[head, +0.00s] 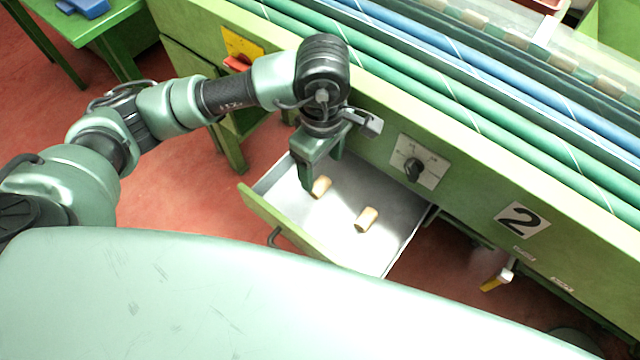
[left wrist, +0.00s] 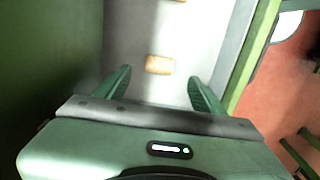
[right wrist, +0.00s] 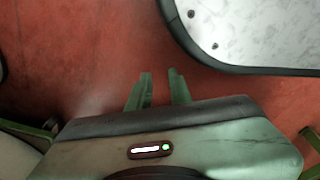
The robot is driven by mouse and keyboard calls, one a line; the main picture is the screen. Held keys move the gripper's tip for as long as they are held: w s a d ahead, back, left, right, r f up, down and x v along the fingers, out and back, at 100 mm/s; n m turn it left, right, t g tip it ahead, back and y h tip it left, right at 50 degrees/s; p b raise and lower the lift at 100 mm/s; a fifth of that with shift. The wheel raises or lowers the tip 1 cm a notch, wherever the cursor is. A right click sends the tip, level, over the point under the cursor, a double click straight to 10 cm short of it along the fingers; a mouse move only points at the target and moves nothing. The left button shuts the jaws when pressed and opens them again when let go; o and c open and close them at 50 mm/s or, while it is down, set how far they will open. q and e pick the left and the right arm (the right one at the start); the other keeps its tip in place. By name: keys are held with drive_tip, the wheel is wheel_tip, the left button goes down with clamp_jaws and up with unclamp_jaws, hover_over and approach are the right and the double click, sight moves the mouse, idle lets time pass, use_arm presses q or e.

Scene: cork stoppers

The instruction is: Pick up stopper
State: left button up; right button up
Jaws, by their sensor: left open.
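Two tan cork stoppers lie in the open drawer (head: 285,195). The near stopper (head: 321,187) is beside my left gripper (head: 322,172). The other stopper (head: 366,219) lies farther right in the drawer. In the left wrist view, my left gripper (left wrist: 161,88) is open and empty, with one stopper (left wrist: 160,65) ahead of and between its fingers. Part of another stopper (left wrist: 168,2) shows at the top edge there. My right gripper (right wrist: 161,86) is open and empty above the red floor, away from the drawer, and out of the head view.
The drawer's green front (head: 290,232) and metal side walls surround the stoppers. A green bench with a dial plate (head: 417,163) and a "2" label (head: 522,220) stands behind. A white rounded surface (right wrist: 255,30) is near my right gripper.

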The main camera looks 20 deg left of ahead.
sight(322, 185)
use_arm(q)
wheel_tip(322, 185, down, 7)
drive_tip(key=shift+f, duration=0.35)
drive_tip(key=c, duration=1.4)
use_arm(e)
drive_tip(key=shift+w+a+r, duration=0.1)
drive_tip(key=shift+w+r, duration=0.45)
drive_tip(key=shift+r, duration=0.2)
